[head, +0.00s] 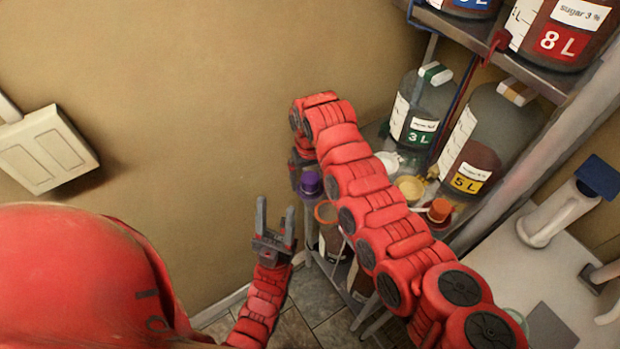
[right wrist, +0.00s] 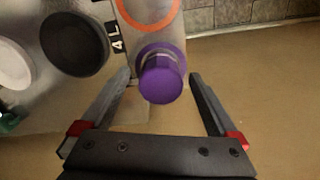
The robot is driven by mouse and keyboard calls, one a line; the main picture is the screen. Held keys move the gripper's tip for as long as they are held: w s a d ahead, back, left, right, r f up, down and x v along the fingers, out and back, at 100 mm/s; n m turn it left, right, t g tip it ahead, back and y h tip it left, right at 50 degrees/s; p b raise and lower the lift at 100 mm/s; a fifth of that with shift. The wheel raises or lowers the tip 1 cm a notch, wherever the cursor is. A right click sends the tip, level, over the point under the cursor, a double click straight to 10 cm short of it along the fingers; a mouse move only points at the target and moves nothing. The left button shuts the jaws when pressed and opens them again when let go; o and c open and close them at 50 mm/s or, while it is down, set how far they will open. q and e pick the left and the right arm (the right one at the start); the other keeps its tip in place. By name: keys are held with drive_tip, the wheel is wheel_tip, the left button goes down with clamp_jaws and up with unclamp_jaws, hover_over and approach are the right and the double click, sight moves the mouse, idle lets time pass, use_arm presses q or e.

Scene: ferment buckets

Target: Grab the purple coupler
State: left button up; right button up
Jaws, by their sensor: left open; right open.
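The purple coupler (head: 311,184) stands near the left end of the shelf in the head view, beside my right gripper. In the right wrist view the purple coupler (right wrist: 162,78) lies between the two open fingers of my right gripper (right wrist: 160,92), with visible space on both sides. In the head view my right gripper (head: 301,168) is partly hidden by my right arm. My left gripper (head: 274,228) is open and empty, lower and to the left of the shelf.
A white coupler (head: 388,162), a yellow one (head: 411,188) and an orange one (head: 439,210) stand along the shelf. Bottles marked 3 L (head: 420,112) and 5 L (head: 480,150) stand behind. A wall switch (head: 45,148) is at the left. A black disc (right wrist: 75,44) lies near the purple coupler.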

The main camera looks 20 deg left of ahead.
drive_tip(key=shift+f, duration=0.2)
clamp_jaws()
idle(0.4)
drive_tip(key=shift+r, duration=0.1)
